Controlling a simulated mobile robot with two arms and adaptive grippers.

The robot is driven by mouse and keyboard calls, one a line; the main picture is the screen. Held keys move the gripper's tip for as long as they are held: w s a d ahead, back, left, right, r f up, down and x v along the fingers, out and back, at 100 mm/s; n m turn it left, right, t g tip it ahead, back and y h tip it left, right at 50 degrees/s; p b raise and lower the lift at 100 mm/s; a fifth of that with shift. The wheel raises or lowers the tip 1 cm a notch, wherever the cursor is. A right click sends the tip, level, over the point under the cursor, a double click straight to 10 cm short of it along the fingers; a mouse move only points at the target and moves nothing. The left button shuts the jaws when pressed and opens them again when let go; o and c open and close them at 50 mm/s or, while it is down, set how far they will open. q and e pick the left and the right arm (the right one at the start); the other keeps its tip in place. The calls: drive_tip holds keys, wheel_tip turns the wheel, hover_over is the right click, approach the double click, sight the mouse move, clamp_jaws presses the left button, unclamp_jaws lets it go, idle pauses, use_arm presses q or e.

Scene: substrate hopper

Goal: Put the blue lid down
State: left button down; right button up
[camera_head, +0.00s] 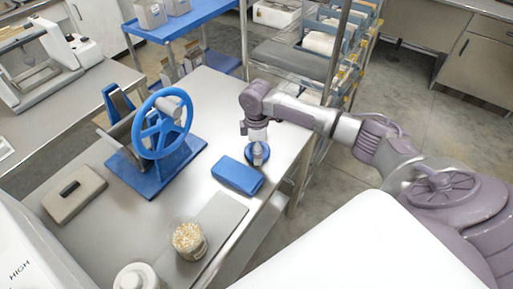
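The blue lid (264,161) is a round disc near the right edge of the steel table (215,125). My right gripper (258,150) points down over the lid's middle, with its fingertips together at the grip on top. The fingers hide most of that grip. The lid looks level; I cannot tell whether it touches the table or hangs just above it. My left gripper is out of view.
A blue block (239,175) lies close beside the lid. An open jar of grains (188,241) stands on a grey plate (220,217) in front. A blue handwheel device (160,128) stands left. A wire rack (325,55) is behind.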

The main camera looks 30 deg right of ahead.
drive_tip(key=o, duration=0.7)
drive_tip(key=shift+f, duration=0.1)
drive_tip(key=shift+c, duration=0.2)
wheel_tip(320, 180, up, 12)
drive_tip(key=b, duration=0.1)
drive_tip(key=shift+r, duration=0.2)
drive_tip(key=shift+f, duration=0.15)
